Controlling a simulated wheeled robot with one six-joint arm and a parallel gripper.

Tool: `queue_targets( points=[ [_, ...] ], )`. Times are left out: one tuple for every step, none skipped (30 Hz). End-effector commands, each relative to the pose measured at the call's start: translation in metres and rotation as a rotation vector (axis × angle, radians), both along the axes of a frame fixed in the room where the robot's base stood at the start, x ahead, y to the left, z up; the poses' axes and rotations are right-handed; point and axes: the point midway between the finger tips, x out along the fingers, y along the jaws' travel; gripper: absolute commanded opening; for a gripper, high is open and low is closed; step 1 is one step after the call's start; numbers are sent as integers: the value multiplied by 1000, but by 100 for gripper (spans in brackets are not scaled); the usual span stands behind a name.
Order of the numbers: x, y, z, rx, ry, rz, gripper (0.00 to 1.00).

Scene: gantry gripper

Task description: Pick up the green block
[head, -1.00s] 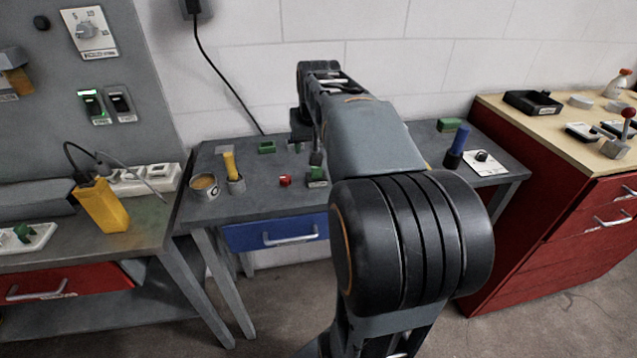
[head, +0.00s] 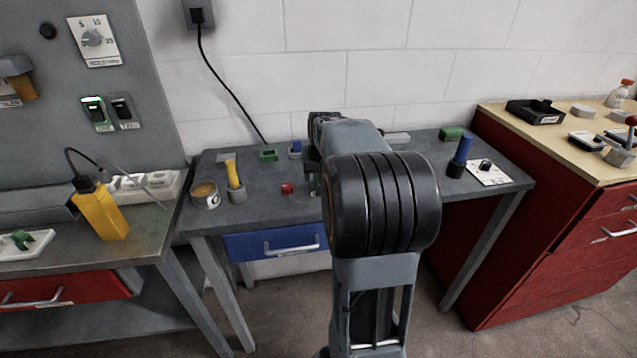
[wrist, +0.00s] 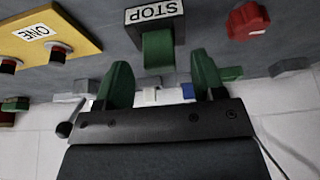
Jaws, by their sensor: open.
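A solid green block (head: 451,134) lies at the back right of the grey table, clear of my arm. A smaller green piece with a dark hollow (head: 268,155) sits at the back left. In the wrist view, a green part (wrist: 158,48) stands beside an upside-down STOP label (wrist: 154,11). My gripper (wrist: 160,62) is open, its two green fingers apart. In that view the green part shows between the fingers; I cannot tell whether they touch it. Another small green thing (wrist: 231,73) is beyond the right finger. My arm hides the gripper in the head view.
A red knob (head: 287,188) sits near the table's front. It also shows in the wrist view (wrist: 248,20), with a yellow panel (wrist: 45,38) opposite. A cup (head: 205,195) and yellow-handled tool (head: 233,175) stand left, a blue-handled tool (head: 462,150) right.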

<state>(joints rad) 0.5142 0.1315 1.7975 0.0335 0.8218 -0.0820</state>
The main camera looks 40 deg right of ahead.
Motion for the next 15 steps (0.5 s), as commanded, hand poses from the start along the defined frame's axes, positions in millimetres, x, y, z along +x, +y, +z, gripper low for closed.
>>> queue_targets(
  points=[
    [2, -1, -7, 0, 1, 0, 63],
    [3, -2, -10, 0, 1, 0, 63],
    [5, -2, -13, 1, 2, 0, 63],
    [5, -3, -16, 0, 1, 0, 63],
    [6, -3, -17, 0, 0, 0, 63],
    [7, -3, -19, 0, 0, 0, 63],
    [7, -3, -19, 0, -1, 0, 63],
    [7, -4, -20, 0, -1, 0, 63],
    [7, -4, -20, 0, -1, 0, 63],
    [7, -4, -20, 0, -1, 0, 63],
    [8, -4, -20, 0, -1, 0, 63],
    [8, -4, -20, 0, -1, 0, 63],
    [7, -4, -20, 0, -1, 0, 63],
    [7, -4, -20, 0, -1, 0, 63],
    [8, -4, -20, 0, -1, 0, 61]
  ],
)
